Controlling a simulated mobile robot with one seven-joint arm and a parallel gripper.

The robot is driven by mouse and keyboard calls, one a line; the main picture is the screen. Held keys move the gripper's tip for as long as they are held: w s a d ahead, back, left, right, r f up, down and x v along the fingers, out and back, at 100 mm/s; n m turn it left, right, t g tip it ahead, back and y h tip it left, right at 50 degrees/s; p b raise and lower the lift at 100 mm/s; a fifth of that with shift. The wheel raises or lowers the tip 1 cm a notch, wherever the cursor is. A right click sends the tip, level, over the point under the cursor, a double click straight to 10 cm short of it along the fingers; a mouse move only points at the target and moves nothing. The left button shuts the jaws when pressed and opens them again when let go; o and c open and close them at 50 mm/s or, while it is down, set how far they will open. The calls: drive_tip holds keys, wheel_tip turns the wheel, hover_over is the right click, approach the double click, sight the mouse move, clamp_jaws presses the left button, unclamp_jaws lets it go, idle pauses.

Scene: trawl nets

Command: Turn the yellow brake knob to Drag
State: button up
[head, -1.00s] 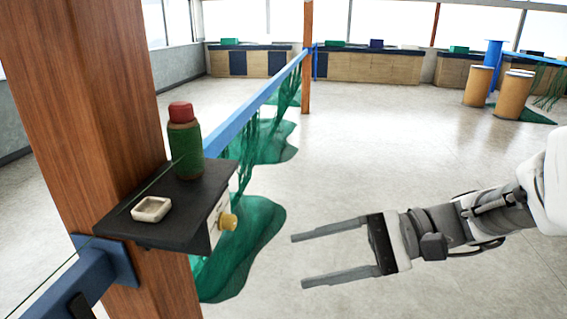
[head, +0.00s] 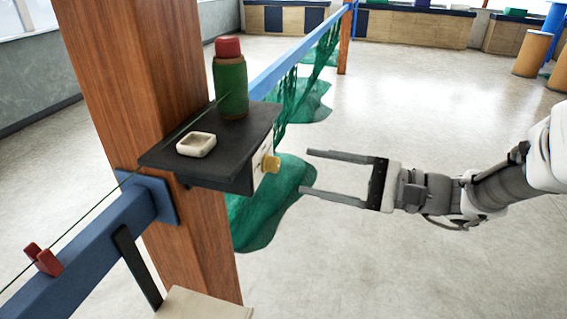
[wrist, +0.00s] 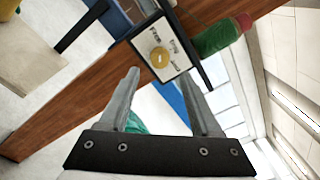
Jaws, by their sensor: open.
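The yellow brake knob (head: 271,163) sits on the pale front plate of the black shelf unit (head: 214,176), fixed to the wooden post. In the wrist view the round knob (wrist: 159,58) shows face-on on a white label plate (wrist: 165,47) with small words around it; I cannot read them surely. The knob has a pale mark on its face. My gripper (head: 306,171) is open and empty, right of the knob and apart from it. In the wrist view its two fingers (wrist: 165,95) point toward the plate, with the knob beyond and between them.
A green bottle with a red cap (head: 231,85) and a small white dish (head: 196,144) stand on the shelf. A blue rail (head: 290,65) with hanging green net (head: 268,205) runs behind. A wooden post (head: 120,70) carries the shelf.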

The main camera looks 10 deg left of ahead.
sight(279, 165)
drive_tip(key=a, duration=0.6)
drive_tip(key=shift+w+a, duration=0.2)
drive_tip(key=shift+w, duration=0.15)
clamp_jaws()
